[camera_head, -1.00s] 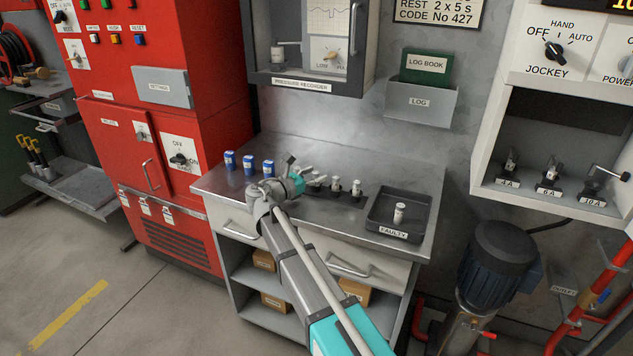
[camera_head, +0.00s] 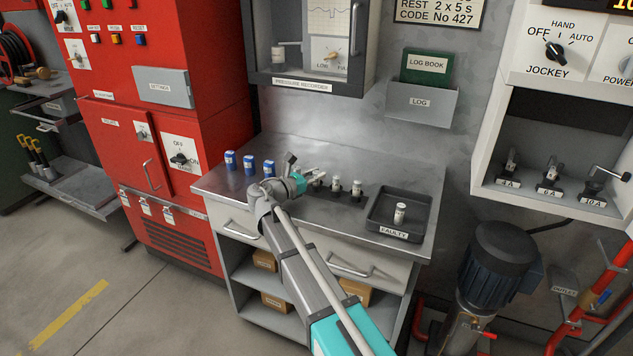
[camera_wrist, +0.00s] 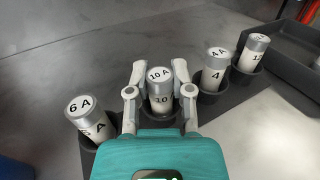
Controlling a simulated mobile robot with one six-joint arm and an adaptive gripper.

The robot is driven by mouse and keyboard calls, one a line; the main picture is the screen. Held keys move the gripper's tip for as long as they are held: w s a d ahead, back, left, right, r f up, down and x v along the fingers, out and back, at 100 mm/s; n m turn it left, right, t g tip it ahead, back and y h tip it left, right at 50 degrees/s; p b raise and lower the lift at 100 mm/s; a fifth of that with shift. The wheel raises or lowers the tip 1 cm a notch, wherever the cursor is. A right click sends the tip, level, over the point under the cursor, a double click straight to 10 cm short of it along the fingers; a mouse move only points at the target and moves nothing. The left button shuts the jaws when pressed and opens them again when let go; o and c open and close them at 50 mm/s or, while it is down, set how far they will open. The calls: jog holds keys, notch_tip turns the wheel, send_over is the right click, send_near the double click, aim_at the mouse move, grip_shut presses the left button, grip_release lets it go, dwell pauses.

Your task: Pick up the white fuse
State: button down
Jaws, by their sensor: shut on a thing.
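Several white fuses with grey caps stand in a row of dark cups on the bench. In the wrist view my gripper (camera_wrist: 160,88) is shut on the fuse marked 10 A (camera_wrist: 161,90), one finger on each side. In the head view my gripper (camera_head: 312,173) is at the left part of the row, where the held fuse is hard to make out.
A black tray labelled FAULTY (camera_head: 374,222) holds one white fuse (camera_head: 400,212) at the bench's right. Several blue items (camera_head: 249,164) stand at the left. The log holder (camera_head: 421,103) is on the wall behind. A white cabinet (camera_head: 484,172) is on the right.

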aim_at(316, 172)
jog(key=shift+r, duration=0.2)
dwell(0.3)
notch_tip(316, 172, up, 3)
jog(key=p, duration=0.3)
jog(key=shift+f, duration=0.1)
jog(key=s+a+r+p, duration=0.1)
jog(key=s+r+p, duration=0.8)
jog(key=s, duration=0.5)
jog(key=shift+r+p, duration=0.4)
jog(key=shift+p, duration=0.1)
jog(key=shift+a, duration=0.1)
dwell(0.3)
jog(key=shift+a, duration=0.1)
dwell(0.4)
